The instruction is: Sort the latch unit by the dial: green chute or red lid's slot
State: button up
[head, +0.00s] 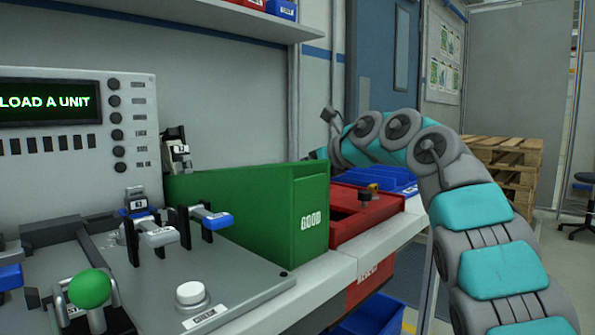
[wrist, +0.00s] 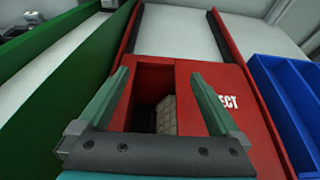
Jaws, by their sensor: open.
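The red lid (wrist: 190,75), marked with letters ending "ECT", has a dark square slot (wrist: 145,85) in the wrist view. A pale blocky thing (wrist: 167,115) shows down inside the slot; I cannot tell whether it is the latch unit. My gripper (wrist: 160,74) is open, its two teal fingers spread above and either side of the slot, with nothing between them. The red box (head: 372,212) is also in the head view, where my gripper is hidden. The green chute (head: 255,210), marked GOOD, stands left of it. No dial reading is clear.
A tester panel (head: 140,85) at left has a display (head: 50,102) reading LOAD A UNIT. Blue-tipped clamps (head: 160,236), a green ball handle (head: 90,288) and a white button (head: 190,292) stand before it. A blue bin (wrist: 285,105) is right of the red lid.

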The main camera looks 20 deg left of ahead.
jog(key=b+v, duration=0.1)
jog(key=v, duration=0.6)
jog(key=shift+d, duration=0.35)
jog(key=shift+s+r, duration=0.1)
jog(key=shift+r, duration=0.1)
dwell(0.8)
